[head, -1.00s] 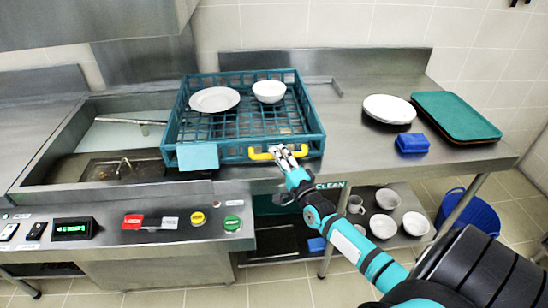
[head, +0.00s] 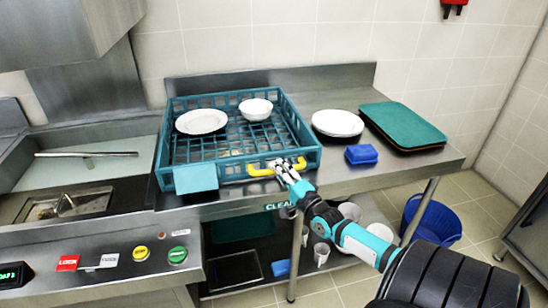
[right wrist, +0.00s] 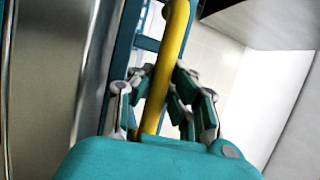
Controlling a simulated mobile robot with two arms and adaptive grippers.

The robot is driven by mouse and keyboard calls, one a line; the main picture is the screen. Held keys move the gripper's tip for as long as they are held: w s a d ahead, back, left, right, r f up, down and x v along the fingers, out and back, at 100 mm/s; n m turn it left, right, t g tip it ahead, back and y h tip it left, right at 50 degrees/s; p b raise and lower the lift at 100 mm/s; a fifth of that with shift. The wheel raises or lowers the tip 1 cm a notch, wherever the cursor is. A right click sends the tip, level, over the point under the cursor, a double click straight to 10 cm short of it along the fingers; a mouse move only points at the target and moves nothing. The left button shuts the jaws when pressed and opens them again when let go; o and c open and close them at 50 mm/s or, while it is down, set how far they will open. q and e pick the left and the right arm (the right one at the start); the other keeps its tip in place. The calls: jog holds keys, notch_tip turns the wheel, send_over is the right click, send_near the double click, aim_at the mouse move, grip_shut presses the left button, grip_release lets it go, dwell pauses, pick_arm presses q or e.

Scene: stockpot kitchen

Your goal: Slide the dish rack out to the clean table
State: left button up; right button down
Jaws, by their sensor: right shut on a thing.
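The teal dish rack (head: 180,150) sits on the steel counter, its left end by the sink and most of it over the clean table (head: 345,181). It holds a white plate (head: 201,121) and a white bowl (head: 256,109). A yellow handle (head: 262,171) is on its front side. My right gripper (head: 284,168) is shut on this handle. In the right wrist view the yellow handle (right wrist: 172,60) runs between the fingers (right wrist: 160,100). My left gripper is not in view.
To the right of the rack lie white plates (head: 338,123), a blue sponge (head: 361,154) and green trays (head: 402,125). A blue tub (head: 432,220) stands on the floor at right. Bowls and cups sit on the shelf below. A control panel (head: 120,254) is at front left.

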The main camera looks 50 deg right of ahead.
jog(key=shift+s+f, duration=0.1)
jog(key=shift+f, duration=0.25)
jog(key=c, duration=1.3)
grip_release()
jog(key=shift+s+d+r, duration=0.1)
jog(key=shift+s+d, duration=0.1)
jog(key=shift+o, duration=0.4)
jog(key=shift+r, duration=0.1)
jog(key=shift+w, duration=0.1)
jog(key=v, duration=1.2)
